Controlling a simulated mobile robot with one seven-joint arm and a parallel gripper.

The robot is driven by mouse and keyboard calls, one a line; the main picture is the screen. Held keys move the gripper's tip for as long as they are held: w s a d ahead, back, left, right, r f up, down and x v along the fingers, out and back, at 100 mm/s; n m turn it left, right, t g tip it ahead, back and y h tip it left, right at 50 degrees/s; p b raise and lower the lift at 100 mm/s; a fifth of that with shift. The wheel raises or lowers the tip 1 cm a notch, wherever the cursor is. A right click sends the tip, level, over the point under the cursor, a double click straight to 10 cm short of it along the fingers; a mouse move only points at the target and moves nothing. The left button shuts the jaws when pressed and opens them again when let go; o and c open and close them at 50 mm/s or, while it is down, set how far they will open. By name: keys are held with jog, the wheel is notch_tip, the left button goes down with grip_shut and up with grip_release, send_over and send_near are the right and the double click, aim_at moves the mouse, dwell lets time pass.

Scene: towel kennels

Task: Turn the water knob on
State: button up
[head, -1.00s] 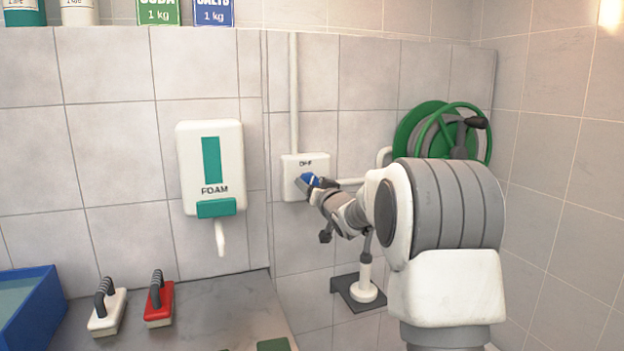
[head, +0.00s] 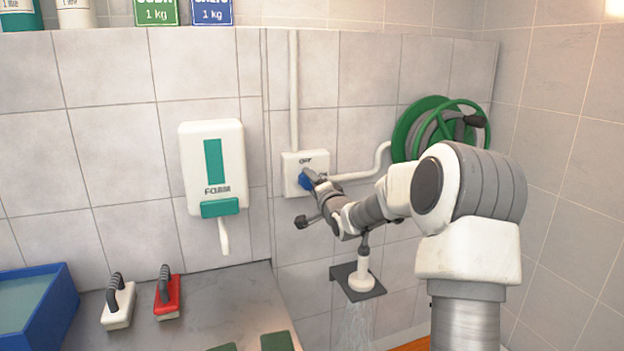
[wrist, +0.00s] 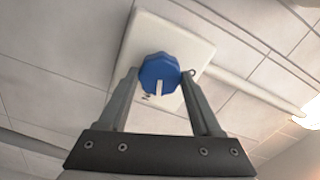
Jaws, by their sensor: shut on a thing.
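The blue water knob (head: 306,180) sits on a white wall box (head: 292,163) marked OFF at its top. In the wrist view the knob (wrist: 159,74) has a white pointer mark aimed down in the picture, toward small dark lettering on the box. My gripper (wrist: 158,78) has one finger on each side of the knob and is shut on it. In the head view my gripper (head: 313,182) covers part of the knob and the box's right side. Water (head: 356,322) sprays down from the white shower head (head: 360,281) on its dark bracket.
A green hose reel (head: 440,130) hangs behind my arm at right. A white foam dispenser (head: 212,165) is on the wall at left. Below it are a white brush (head: 118,304), a red brush (head: 168,295) and a blue tub (head: 38,305) on a grey counter (head: 215,305).

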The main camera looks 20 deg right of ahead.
jog(key=m+p, duration=0.1)
jog(key=m, duration=0.2)
jog(key=shift+m, duration=0.3)
dwell(0.3)
jog(key=o, duration=1.4)
jog(key=shift+s, duration=0.15)
jog(key=s, duration=1.7)
jog(key=shift+s+p, duration=0.1)
jog(key=shift+p, duration=0.3)
jog(key=shift+a, duration=0.1)
